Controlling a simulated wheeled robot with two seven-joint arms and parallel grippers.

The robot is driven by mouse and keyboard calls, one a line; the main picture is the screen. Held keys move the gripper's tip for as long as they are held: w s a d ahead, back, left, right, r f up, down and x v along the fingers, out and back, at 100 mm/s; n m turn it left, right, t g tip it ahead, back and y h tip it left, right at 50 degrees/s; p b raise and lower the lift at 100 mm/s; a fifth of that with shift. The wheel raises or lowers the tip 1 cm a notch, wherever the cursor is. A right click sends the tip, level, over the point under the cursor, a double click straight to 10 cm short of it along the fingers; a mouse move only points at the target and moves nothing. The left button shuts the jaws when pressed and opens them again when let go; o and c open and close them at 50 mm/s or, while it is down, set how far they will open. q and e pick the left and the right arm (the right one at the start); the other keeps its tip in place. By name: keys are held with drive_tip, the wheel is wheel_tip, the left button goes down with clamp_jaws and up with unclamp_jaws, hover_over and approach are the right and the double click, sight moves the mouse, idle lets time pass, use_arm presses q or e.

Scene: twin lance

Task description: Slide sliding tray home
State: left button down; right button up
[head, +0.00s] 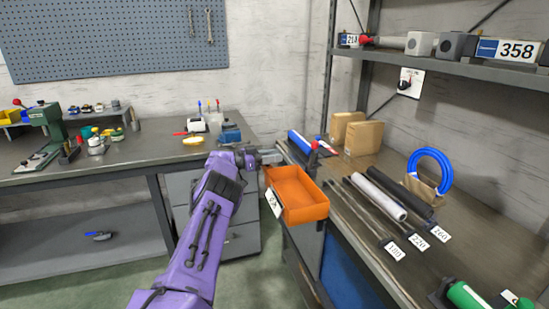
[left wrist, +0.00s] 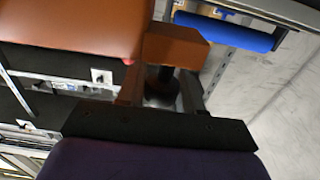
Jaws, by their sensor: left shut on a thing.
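The sliding tray (head: 316,213) is an open, empty orange box at the left edge of the right-hand bench, with a white label on its left side. My left gripper (head: 270,157) is at the tray's far left corner. In the left wrist view the tray (left wrist: 75,25) fills the upper left. There, the fingers of my left gripper (left wrist: 162,92) are at a small orange block (left wrist: 176,47) beside the tray, with a dark post between them. They are shut on this part; its exact join to the tray is hard to see. My right gripper is not in view.
Grey and black rods (head: 380,196) with number labels lie right of the tray. A blue roller (head: 300,141) and cardboard boxes (head: 362,138) stand behind it. A blue ring (head: 443,160) is further right. A workbench (head: 130,165) and grey drawers (head: 240,240) are on the left.

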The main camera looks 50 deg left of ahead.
use_arm(q)
drive_tip(key=c, duration=0.8)
unclamp_jaws()
drive_tip(key=shift+w, duration=0.1)
drive_tip(key=v, duration=1)
drive_tip(key=shift+s+b, duration=0.3)
drive_tip(key=shift+b, duration=0.15)
